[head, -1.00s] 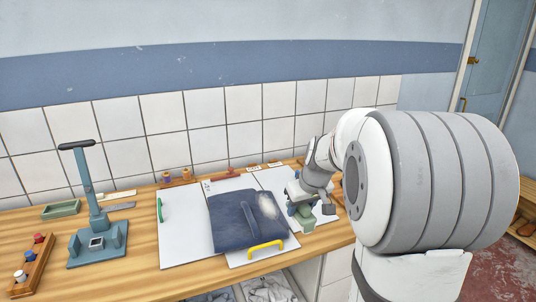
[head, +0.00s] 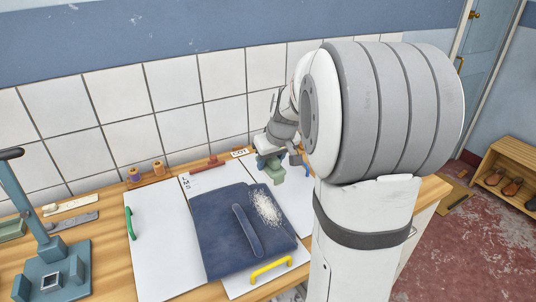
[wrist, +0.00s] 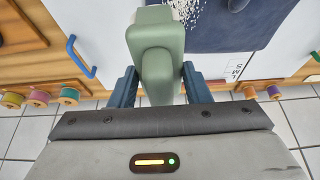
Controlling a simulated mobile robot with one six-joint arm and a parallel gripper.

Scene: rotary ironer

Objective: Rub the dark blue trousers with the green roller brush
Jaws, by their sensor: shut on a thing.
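The dark blue trousers (head: 222,232) lie folded on a white board, with a raised dark blue strip (head: 247,230) across their middle. A patch of white fluff (head: 266,208) lies on their far right part. My gripper (wrist: 158,82) is shut on the green roller brush (wrist: 156,45). In the head view, the brush (head: 278,175) is beyond the trousers' far right corner, apart from the fluff. The wrist view shows the trousers (wrist: 235,28) and the fluff (wrist: 186,8) ahead of the brush. I cannot tell how high the brush is above the board.
White boards carry a green handle (head: 130,223), a yellow handle (head: 271,270) and a blue handle (wrist: 82,57). Thread spools (head: 146,171) and a red item (head: 208,163) stand at the back by the tiled wall. A blue-grey upright press (head: 45,265) stands at left.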

